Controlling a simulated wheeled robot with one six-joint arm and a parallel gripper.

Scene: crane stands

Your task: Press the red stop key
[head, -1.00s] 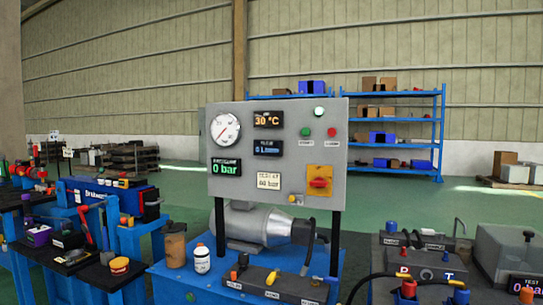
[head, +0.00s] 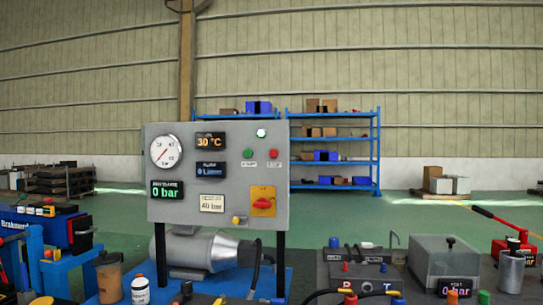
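A grey control panel (head: 218,220) stands upright on dark posts above a blue bench (head: 290,284). A small red key (head: 273,153) sits on its upper right with a small label below it. A green key (head: 247,153) is just left of it, and a white round lamp or button (head: 261,133) is above them. A larger red rotary switch on a yellow plate (head: 263,202) is at the lower right of the panel. The displays read 30 °C and 0 bar. My gripper is not in view.
A silver motor (head: 200,249) sits under the panel. A white bottle (head: 140,290) and a brown container (head: 109,278) stand at the bench's left. A grey box (head: 445,262) and other test equipment stand at the right. Green floor behind is open up to blue shelves (head: 377,150).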

